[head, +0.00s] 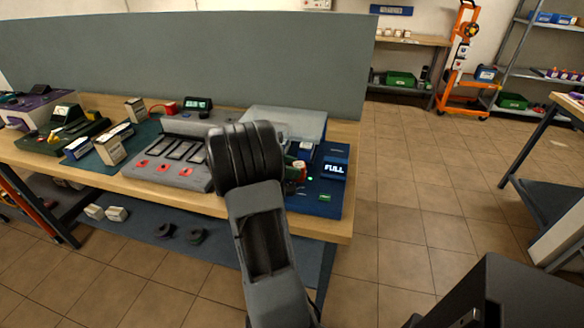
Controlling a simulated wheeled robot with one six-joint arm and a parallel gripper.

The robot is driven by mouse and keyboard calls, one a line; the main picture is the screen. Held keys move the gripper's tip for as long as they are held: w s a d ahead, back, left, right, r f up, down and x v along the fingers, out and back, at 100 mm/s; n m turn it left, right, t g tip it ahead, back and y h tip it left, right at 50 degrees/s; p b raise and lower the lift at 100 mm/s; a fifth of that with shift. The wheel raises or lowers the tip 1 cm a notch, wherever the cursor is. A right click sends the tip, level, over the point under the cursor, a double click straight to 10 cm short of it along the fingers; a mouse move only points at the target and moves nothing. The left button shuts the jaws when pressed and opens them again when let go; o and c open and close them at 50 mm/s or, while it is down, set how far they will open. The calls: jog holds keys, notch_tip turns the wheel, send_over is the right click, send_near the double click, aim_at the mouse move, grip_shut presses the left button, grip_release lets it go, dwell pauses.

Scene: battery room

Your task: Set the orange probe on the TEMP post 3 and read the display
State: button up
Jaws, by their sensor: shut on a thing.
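A small dark display unit (198,103) with lit greenish characters stands at the back of the workbench (345,215); its text is too small to read. I cannot make out the orange probe or any post marked TEMP 3. My arm's thick black joint covers the middle of the bench, and my gripper is hidden behind it. Just right of the joint, a small red and green thing (298,170) shows partly; I cannot tell what it is.
A grey slotted charger (180,155) with red marks lies left of my arm. A blue unit (336,168) marked FULL is at the bench's right end, before a pale grey box (290,118). Cartons (111,148) stand further left. A grey partition (200,55) backs the bench.

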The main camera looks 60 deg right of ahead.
jog(key=shift+f, duration=0.45)
jog(key=o, duration=0.7)
jog(key=shift+o, duration=0.2)
jog(key=shift+p+v, duration=1.9)
jog(key=shift+v, duration=1.6)
jog(key=shift+p+v, duration=1.05)
jog(key=shift+v, duration=0.95)
jog(key=shift+r, duration=0.1)
jog(key=s+a+r+m+t+y, duration=0.1)
jog(key=s+a+m+t+y, duration=0.1)
jog(key=a, duration=0.8)
jog(key=s+a+r+m+t+y, duration=0.1)
jog(key=a+r+m+t+y, duration=0.1)
jog(key=a+t, duration=0.5)
jog(key=s+a+r+m+t+y+p, duration=0.1)
jog(key=a+m+t+y, duration=0.3)
jog(key=a, duration=1)
jog(key=shift+s+a+r+t+y, duration=0.35)
jog(key=shift+s+r+t+y, duration=0.25)
jog(key=shift+s, duration=0.25)
